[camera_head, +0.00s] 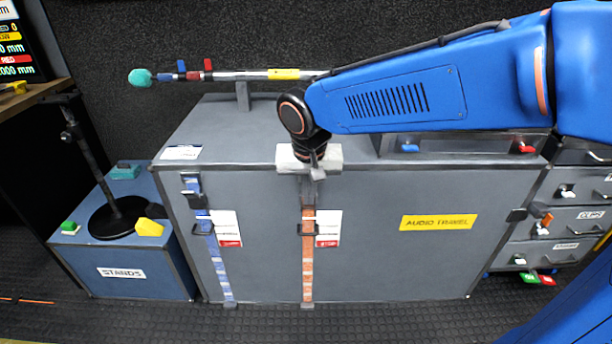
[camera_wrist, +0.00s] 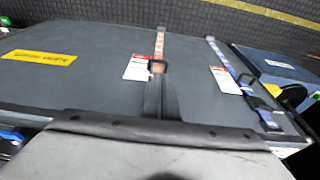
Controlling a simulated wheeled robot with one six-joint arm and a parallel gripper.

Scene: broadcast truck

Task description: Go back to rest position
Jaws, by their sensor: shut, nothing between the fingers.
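My blue arm reaches in from the right in the head view. My gripper (camera_head: 317,176) points down at the front top edge of the large grey case (camera_head: 360,260), close above the orange strap (camera_head: 308,255). Its jaws are shut and empty. In the wrist view the narrow dark fingers (camera_wrist: 161,92) stand in front of the case near the orange strap's buckle. I cannot tell if they touch the case. The grey gripper body hides the lower part of the wrist view.
A blue strap (camera_head: 216,262) hangs left of the orange one. A blue stands box (camera_head: 150,270) is at left, grey drawers (camera_head: 565,222) at right. Dark floor (camera_head: 130,320) is clear in front.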

